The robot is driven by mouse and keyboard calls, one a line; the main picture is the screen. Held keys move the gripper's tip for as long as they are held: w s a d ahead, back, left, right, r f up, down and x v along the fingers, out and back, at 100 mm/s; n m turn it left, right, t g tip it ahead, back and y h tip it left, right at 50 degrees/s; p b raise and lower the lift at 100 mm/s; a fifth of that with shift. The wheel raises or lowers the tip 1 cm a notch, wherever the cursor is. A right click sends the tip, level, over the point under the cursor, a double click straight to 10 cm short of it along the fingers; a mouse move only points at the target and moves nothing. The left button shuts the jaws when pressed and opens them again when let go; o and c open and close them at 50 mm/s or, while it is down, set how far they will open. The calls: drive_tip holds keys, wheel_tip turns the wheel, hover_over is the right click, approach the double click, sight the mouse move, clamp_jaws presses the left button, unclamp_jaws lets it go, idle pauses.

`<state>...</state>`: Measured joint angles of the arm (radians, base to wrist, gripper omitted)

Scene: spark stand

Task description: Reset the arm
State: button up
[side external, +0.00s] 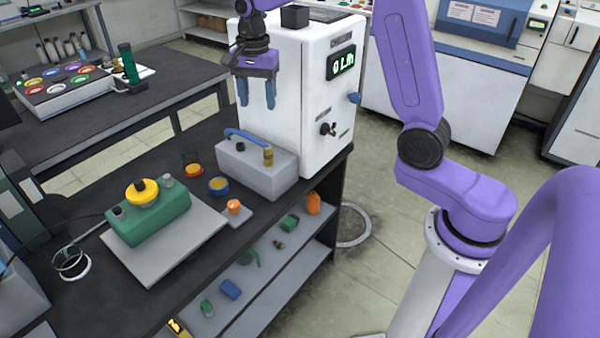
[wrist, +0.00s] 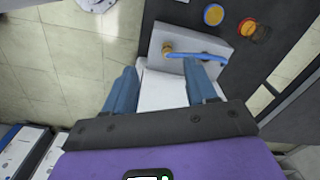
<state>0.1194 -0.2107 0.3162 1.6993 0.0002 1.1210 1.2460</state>
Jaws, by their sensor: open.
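My gripper (side external: 257,94) has two blue fingers pointing down and spread apart, with nothing between them. In the side view it hangs in the air in front of the white machine with a green display (side external: 342,62). A grey box with a blue tube (side external: 254,172) stands on the dark bench below it. In the wrist view my gripper (wrist: 160,88) is open, and the grey box with its blue tube (wrist: 180,42) shows beyond the fingertips. My arm is purple and reaches over from the right.
A green block with a yellow knob (side external: 150,215) sits on a grey plate (side external: 205,238). An orange-capped piece (side external: 234,207) and a yellow-blue round part (side external: 218,186) lie nearby. A lower shelf (side external: 290,258) holds small parts. A second table (side external: 150,105) with coloured discs stands behind.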

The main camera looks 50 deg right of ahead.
drive_tip(key=s+a+n, duration=0.4)
drive_tip(key=s+n, duration=0.2)
drive_tip(key=s, duration=0.2)
drive_tip(key=s+a+n, duration=0.3)
drive_tip(key=s+n, duration=0.4)
drive_tip(key=s+d+f+n, duration=0.1)
drive_tip(key=s+n, duration=0.5)
drive_tip(key=s, duration=0.3)
drive_tip(key=s+d+f+n, duration=0.1)
drive_tip(key=s+d+n, duration=0.1)
drive_tip(key=s+n, duration=0.4)
drive_tip(key=s, duration=0.4)
drive_tip(key=shift+d+f+n, duration=0.25)
drive_tip(key=shift+f+n, duration=0.15)
drive_tip(key=shift+w, duration=0.1)
idle(0.4)
